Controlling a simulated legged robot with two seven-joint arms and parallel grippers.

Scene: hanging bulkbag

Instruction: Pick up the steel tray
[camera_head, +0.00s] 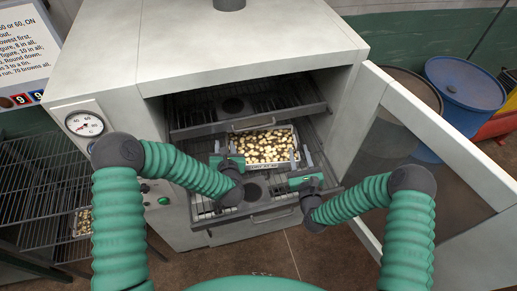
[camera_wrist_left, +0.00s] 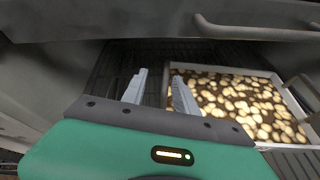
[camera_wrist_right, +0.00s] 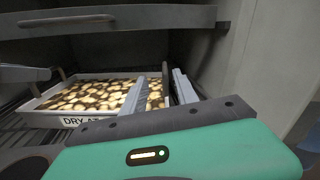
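The steel tray (camera_head: 266,164) sits on a rack inside the open oven, full of pale and brown pieces. A label is on its front wall. My left gripper (camera_head: 226,148) is open at the tray's left side; in the left wrist view its fingers (camera_wrist_left: 158,84) show one outside the tray and one overlapping its left rim. My right gripper (camera_head: 301,157) is open at the right side; in the right wrist view its fingers (camera_wrist_right: 160,82) appear on either side of the tray's right wall (camera_wrist_right: 164,96). I cannot tell whether any finger touches the tray.
An upper rack (camera_head: 243,112) with a handle hangs above the tray. The oven door (camera_head: 440,150) stands open at the right. A wire shelf (camera_head: 45,185) stands at the left, and a blue drum (camera_head: 466,84) is behind the door. Floor shows in front of the oven.

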